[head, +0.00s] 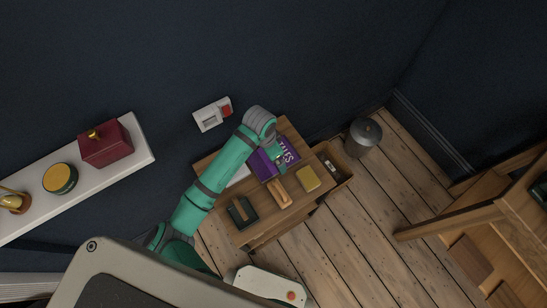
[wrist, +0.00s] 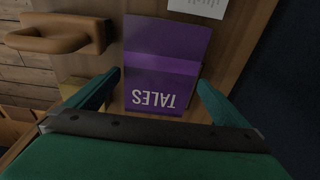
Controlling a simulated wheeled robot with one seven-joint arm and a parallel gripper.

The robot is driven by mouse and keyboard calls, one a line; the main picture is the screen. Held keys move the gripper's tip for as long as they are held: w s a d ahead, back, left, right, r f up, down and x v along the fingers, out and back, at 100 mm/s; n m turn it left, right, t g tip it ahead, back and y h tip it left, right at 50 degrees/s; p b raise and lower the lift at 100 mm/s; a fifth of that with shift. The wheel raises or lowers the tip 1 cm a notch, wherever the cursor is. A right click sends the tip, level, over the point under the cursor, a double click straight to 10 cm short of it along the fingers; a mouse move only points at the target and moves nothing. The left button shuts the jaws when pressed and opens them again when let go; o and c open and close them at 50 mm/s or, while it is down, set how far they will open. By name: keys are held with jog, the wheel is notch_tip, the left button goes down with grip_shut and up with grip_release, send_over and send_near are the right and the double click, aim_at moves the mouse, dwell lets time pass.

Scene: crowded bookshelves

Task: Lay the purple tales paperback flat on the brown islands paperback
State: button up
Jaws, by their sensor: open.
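The purple tales paperback (head: 268,165) is on the small wooden cabinet top, partly hidden by my arm in the head view. In the wrist view the purple tales paperback (wrist: 165,45) shows its white "TALES" lettering upside down. My gripper (wrist: 160,79) is open, with one green finger on each side of the book's width. I see no clear contact between fingers and book. In the head view my gripper (head: 280,159) is over the book. I cannot make out the brown islands paperback in either view.
The cabinet top (head: 225,202) also holds a wooden handle-shaped piece (head: 280,192), a yellow block (head: 308,178), a dark green object (head: 241,211) and a white item (head: 238,175). An open drawer (head: 335,166) and a metal bin (head: 363,137) are at the right. A wall is behind.

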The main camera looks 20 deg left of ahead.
jog(key=shift+w+d+f, duration=0.1)
jog(key=shift+f, duration=0.85)
jog(key=c, duration=1)
jog(key=shift+r, duration=0.1)
jog(key=shift+c, duration=0.2)
